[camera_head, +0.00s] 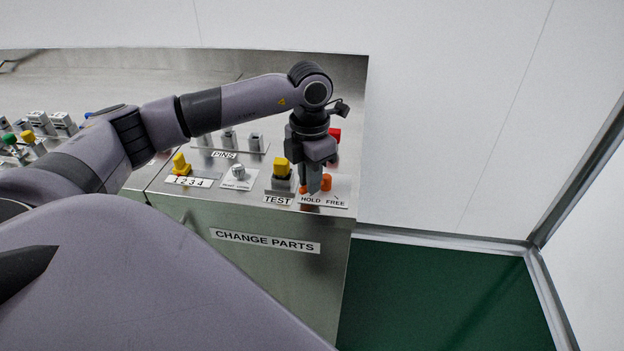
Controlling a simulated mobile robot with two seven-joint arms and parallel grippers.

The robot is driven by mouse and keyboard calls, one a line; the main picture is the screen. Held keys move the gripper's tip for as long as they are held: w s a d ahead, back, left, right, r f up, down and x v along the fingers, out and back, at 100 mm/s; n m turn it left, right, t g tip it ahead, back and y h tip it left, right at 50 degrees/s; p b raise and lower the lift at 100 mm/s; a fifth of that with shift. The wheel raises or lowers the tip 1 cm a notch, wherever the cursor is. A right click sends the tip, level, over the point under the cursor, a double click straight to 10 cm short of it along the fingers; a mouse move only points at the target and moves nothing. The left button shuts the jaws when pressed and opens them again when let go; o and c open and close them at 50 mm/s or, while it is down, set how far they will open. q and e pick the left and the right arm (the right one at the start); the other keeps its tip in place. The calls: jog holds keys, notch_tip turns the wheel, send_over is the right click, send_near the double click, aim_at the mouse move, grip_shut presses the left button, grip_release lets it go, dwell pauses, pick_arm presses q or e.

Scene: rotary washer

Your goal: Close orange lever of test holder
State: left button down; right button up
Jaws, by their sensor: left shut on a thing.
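The orange lever (326,182) of the test holder stands at the right front of the metal bench, by a label reading HOLD FREE (322,202). A smaller orange part shows just left of it, at the gripper's tips. My left gripper (312,186) points down at the lever and is shut on it. The fingers partly hide the lever, so its exact angle cannot be told. The yellow-topped test part (281,168) stands just left of the gripper, behind the TEST label (278,200). My right gripper is not in view.
A red part (334,134) sits behind my gripper. The bench (270,280) ends just right of the lever, with green floor (450,290) below.

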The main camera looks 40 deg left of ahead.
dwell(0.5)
pick_arm(q)
jog(key=c, duration=1.1)
grip_release()
jog(key=shift+a, duration=0.1)
jog(key=shift+r, duration=3.6)
